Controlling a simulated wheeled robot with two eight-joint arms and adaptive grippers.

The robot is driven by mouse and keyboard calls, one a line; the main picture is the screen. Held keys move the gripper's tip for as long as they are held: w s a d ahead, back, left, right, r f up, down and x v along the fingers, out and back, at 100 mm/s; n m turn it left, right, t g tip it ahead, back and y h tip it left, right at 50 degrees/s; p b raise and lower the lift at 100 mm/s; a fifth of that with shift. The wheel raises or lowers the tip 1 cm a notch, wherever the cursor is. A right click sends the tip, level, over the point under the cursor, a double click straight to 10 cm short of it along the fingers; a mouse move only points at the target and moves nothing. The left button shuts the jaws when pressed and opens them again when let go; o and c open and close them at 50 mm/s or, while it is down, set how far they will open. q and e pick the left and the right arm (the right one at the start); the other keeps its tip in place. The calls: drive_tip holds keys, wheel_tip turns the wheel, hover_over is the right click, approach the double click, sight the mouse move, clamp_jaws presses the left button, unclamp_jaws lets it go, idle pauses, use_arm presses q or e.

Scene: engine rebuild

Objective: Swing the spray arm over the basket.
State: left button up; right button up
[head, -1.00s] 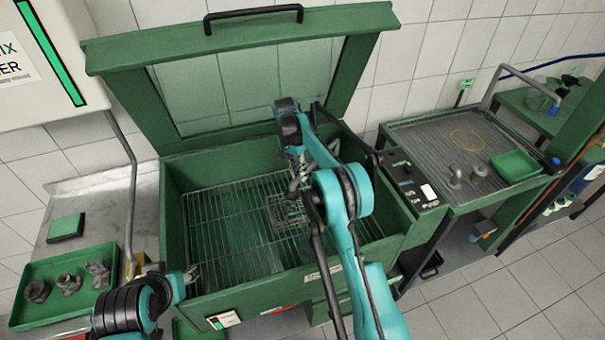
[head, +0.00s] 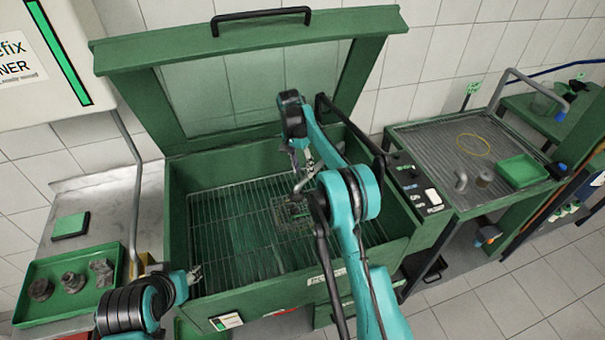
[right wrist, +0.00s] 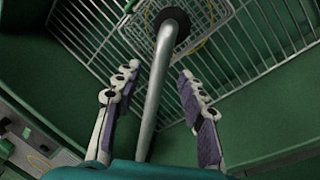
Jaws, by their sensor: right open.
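In the right wrist view, the spray arm (right wrist: 157,85) is a bare grey pipe with a black round end. It runs between the two fingers of my right gripper (right wrist: 157,88), which is open, with a gap on each side of the pipe. A small wire basket (right wrist: 188,14) lies beyond the black end; it also shows on the washer's rack in the head view (head: 290,213). In the head view my right gripper (head: 304,168) is above the washer, partly hidden by its own arm. My left gripper (head: 193,275) is at the washer's front left corner; its fingers are too small to read.
The green washer tub (head: 185,175) has its lid (head: 250,28) raised. A black bar (head: 352,130) stands at its right side. A green tray with metal parts (head: 68,308) is at left. A ribbed draining table (head: 432,142) is at right.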

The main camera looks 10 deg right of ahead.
wheel_tip(320, 180, up, 7)
drive_tip(key=shift+f, duration=0.1)
idle(0.9)
drive_tip(key=s+r+n+t, duration=0.5)
drive_tip(key=s+r, duration=0.7)
drive_tip(key=s, duration=0.6)
drive_tip(key=s+f+n+t, duration=0.2)
drive_tip(key=s+f, duration=0.2)
drive_tip(key=s, duration=0.5)
drive_tip(key=s+f+n+t+y, duration=0.1)
drive_tip(key=s+f+n+t, duration=0.1)
drive_tip(key=s, duration=0.7)
wheel_tip(320, 180, down, 2)
drive_tip(key=shift+s+f+n+b, duration=0.2)
drive_tip(key=shift+s+n+b, duration=0.2)
drive_tip(key=shift+n, duration=0.2)
